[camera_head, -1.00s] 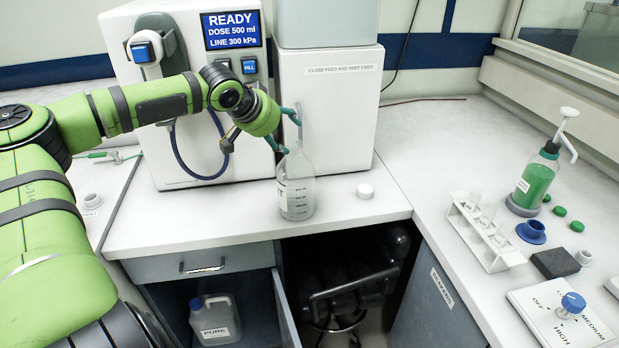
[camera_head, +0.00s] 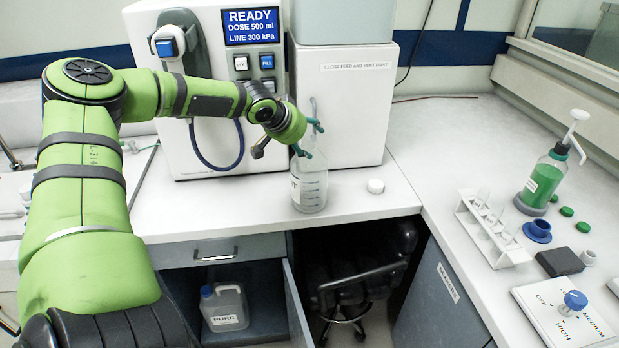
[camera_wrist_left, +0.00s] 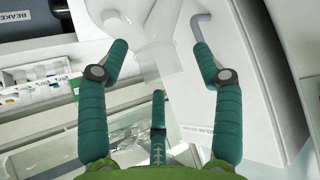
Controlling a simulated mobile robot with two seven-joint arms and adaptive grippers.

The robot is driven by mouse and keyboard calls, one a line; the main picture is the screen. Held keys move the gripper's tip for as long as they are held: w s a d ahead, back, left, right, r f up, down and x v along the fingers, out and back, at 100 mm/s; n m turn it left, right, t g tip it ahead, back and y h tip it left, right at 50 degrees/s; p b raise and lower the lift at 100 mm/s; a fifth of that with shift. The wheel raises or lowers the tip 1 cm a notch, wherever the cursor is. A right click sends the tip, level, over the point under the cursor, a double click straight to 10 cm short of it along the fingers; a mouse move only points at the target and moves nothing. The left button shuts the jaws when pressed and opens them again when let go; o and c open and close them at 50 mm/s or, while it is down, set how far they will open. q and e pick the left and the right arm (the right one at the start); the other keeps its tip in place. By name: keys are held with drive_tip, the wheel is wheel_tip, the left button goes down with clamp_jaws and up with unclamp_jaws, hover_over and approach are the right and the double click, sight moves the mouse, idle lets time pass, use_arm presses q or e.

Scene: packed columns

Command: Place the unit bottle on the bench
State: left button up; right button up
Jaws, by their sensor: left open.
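The clear unit bottle (camera_head: 311,190) with dark level marks and a white label stands upright on the white bench (camera_head: 240,210), in front of the dosing machine. My left gripper (camera_head: 308,138) is open at the bottle's neck. Its teal fingers are spread beside the neck. In the left wrist view, the fingers (camera_wrist_left: 160,48) stand wide apart with the pale, see-through bottle (camera_wrist_left: 150,22) between and beyond them. I cannot tell whether a finger touches the glass. My right gripper is out of view.
A white cap (camera_head: 375,186) lies right of the bottle. The machine (camera_head: 235,110) and a white cabinet (camera_head: 345,110) stand close behind. A tube rack (camera_head: 492,232), a green pump bottle (camera_head: 543,180) and a control box (camera_head: 565,318) occupy the right bench. The front edge is near.

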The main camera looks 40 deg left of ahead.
use_arm(q)
clamp_jaws()
drive_tip(key=shift+r, duration=0.15)
